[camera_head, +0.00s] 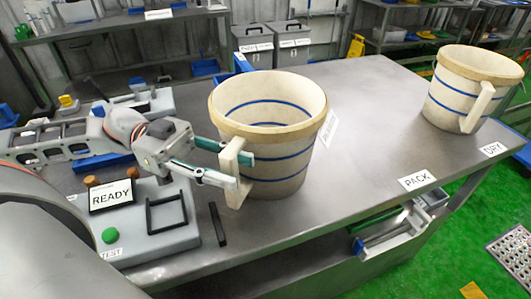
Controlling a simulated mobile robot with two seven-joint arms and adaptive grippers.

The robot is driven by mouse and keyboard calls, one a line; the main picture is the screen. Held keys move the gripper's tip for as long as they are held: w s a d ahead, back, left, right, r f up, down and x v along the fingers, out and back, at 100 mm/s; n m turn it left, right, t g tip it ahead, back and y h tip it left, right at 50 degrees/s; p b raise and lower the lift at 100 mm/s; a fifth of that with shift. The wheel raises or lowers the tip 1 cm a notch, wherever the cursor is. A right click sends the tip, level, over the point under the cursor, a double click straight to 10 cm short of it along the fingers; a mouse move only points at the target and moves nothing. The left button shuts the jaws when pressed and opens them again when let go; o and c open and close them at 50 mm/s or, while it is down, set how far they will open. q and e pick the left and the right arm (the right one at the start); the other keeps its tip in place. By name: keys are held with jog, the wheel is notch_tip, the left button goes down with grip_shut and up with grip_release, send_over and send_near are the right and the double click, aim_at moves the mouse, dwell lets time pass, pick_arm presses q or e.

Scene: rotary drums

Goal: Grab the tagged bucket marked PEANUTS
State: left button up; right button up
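A cream bucket (262,122) with blue bands and a tan rim stands upright on the metal table. A white tag (328,127) sticks out on its right side, too oblique to read. Its pale handle (233,172) faces my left gripper. My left gripper (243,171) has its fingers spread, one passing behind the handle and one in front; whether they touch it I cannot tell. A second, similar bucket (459,90) with a pale handle stands at the table's far right; no tag shows on it. The word PEANUTS is not legible anywhere. My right gripper is not in view.
The metal table (370,115) is clear between the buckets. A control box with a READY sign (111,195), a green button (110,235) and a black frame (166,212) sits near-left. PACK (417,180) and DRY (493,149) labels mark the edge. Grey bins (254,45) stand behind.

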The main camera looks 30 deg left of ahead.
pick_arm(q)
jog(key=c, duration=0.6)
grip_shut()
jog(key=shift+r, duration=0.1)
